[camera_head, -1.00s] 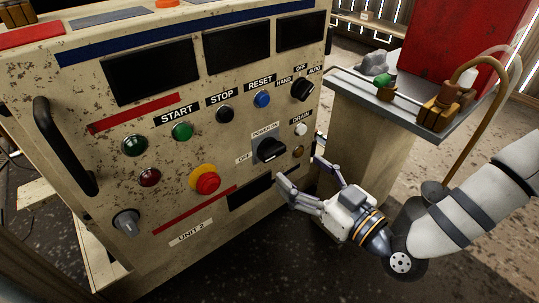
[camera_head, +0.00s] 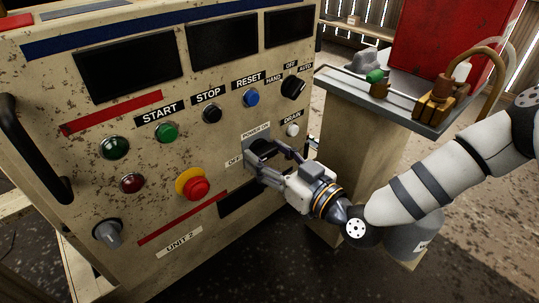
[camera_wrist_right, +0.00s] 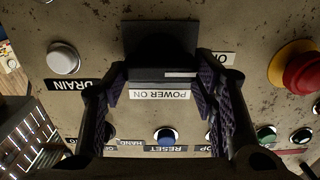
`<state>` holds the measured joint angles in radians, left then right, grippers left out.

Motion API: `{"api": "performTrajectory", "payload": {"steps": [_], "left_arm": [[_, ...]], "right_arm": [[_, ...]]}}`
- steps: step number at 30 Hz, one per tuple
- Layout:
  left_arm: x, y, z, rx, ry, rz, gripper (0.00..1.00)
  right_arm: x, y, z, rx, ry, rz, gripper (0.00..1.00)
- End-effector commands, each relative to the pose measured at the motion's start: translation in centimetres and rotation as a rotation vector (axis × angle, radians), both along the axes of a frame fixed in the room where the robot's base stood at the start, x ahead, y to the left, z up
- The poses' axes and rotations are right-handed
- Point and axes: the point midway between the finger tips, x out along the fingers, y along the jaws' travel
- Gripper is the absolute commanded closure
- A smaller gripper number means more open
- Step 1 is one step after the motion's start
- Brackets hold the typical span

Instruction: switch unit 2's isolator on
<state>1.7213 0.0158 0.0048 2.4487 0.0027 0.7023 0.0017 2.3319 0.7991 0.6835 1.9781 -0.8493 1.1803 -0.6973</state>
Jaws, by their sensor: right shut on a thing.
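Unit 2's isolator, a black handle (camera_wrist_right: 160,45) with a white line, sits on the panel below the "POWER ON" label (camera_head: 256,132). In the right wrist view, which is upside down to the panel, the white line lies level on the "OFF" label's side. My right gripper (camera_head: 265,160) is at the handle, with a finger on either side, and is shut on it. Its fingers hide most of the isolator (camera_head: 262,146) in the head view. The "UNIT 2" label (camera_head: 179,243) is low on the panel. My left gripper is not in view.
The white drain button (camera_head: 292,130) is close right of the gripper. A red emergency stop (camera_head: 197,189) stands out to its left. Start (camera_head: 166,132), stop (camera_head: 212,114) and reset (camera_head: 251,98) buttons are above. A pedestal table (camera_head: 400,108) with fittings stands to the right.

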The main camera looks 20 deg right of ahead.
Motion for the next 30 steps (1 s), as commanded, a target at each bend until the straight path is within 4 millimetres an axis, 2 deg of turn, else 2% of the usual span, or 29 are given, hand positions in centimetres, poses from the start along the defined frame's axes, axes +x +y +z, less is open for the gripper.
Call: {"api": "performTrajectory", "payload": {"steps": [11,30], "left_arm": [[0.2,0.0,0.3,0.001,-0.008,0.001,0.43],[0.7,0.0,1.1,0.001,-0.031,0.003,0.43]], "right_arm": [[0.0,-0.1,0.0,0.091,0.035,0.0,0.75],[0.0,-0.3,-0.2,0.633,0.234,0.001,0.75]]}}
